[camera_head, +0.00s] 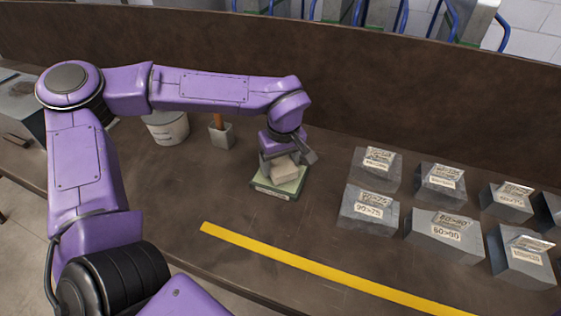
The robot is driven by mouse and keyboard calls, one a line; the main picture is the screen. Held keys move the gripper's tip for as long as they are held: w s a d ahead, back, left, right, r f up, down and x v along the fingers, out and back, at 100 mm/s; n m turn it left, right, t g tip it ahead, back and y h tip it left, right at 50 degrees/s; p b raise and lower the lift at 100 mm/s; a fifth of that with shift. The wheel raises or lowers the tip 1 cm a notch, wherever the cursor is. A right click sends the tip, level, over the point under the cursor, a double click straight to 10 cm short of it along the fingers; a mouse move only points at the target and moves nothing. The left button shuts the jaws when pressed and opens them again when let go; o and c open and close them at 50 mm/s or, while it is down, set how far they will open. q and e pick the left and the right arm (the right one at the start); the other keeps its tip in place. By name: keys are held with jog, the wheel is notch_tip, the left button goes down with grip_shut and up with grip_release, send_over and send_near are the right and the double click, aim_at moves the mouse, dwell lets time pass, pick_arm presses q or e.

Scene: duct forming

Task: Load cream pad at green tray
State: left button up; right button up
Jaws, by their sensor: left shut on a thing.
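The cream pad (285,169) is a small pale block in the jaws of my left gripper (287,162). The gripper points down and is shut on it. The green tray (267,187) is a low square with a pale green top and a label on its front side. The pad is over the tray's top, and I cannot tell whether it touches. The pad and gripper hide part of the tray. My right gripper is not in view.
Several grey labelled metal blocks (367,208) stand in two rows at the right. A white bucket (167,128) and a grey holder with a wooden handle (221,135) stand behind at the left. A yellow strip (320,270) crosses the brown table in front. A brown wall (400,95) rises behind.

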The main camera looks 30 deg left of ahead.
aim_at(280, 162)
pick_arm(q)
jog(key=shift+f, duration=0.55)
dwell(0.7)
jog(key=shift+f+p, duration=0.1)
jog(key=shift+p, duration=0.4)
dwell(1.9)
notch_tip(280, 162, up, 7)
jog(key=p, duration=0.9)
jog(key=shift+r+p, duration=0.2)
jog(key=shift+p, duration=0.1)
jog(key=shift+f, duration=0.1)
dwell(0.3)
